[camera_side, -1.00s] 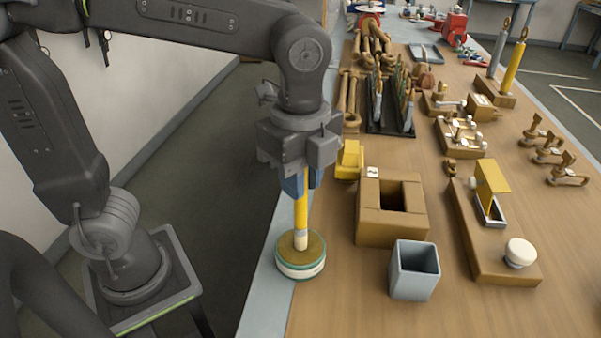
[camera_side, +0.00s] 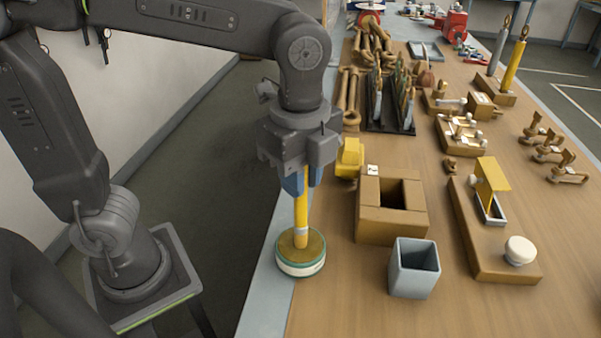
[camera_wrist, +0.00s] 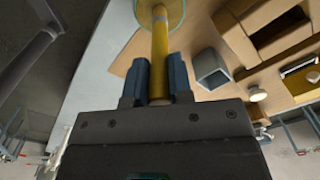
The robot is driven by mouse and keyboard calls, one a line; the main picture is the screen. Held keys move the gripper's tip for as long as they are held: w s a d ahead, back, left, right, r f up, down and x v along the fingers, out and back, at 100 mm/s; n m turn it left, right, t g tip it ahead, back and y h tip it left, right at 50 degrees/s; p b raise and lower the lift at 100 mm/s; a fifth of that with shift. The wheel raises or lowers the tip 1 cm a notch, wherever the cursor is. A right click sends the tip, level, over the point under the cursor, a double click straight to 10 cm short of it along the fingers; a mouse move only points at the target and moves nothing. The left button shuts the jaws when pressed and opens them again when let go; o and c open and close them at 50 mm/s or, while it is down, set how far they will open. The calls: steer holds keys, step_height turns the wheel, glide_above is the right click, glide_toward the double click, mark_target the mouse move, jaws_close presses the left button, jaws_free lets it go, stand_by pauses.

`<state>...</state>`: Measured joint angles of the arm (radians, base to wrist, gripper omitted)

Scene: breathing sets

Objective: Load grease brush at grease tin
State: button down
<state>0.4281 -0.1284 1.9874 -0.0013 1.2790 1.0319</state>
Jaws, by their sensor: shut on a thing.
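The grease brush (camera_side: 301,213) has a yellow handle and a pale band near its lower end. It stands upright in my gripper (camera_side: 301,184), whose blue fingers are shut on the handle. The round grease tin (camera_side: 301,265) has a green rim, a pale side and a brownish top, and sits at the table's left edge. The brush's lower end meets the tin's top; its tip is hidden there. In the wrist view, the brush handle (camera_wrist: 160,55) runs between the two blue fingers (camera_wrist: 160,80) to the tin (camera_wrist: 174,14), partly cut off at the top.
A wooden block with a square opening (camera_side: 372,224) and a grey square cup (camera_side: 395,278) stand right of the tin. A yellow block (camera_side: 348,158) is close to my gripper's right. A wooden board with a white knob (camera_side: 520,250) lies farther right. Bare table shows at the front.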

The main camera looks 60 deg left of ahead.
steer(key=shift+r, duration=3.5)
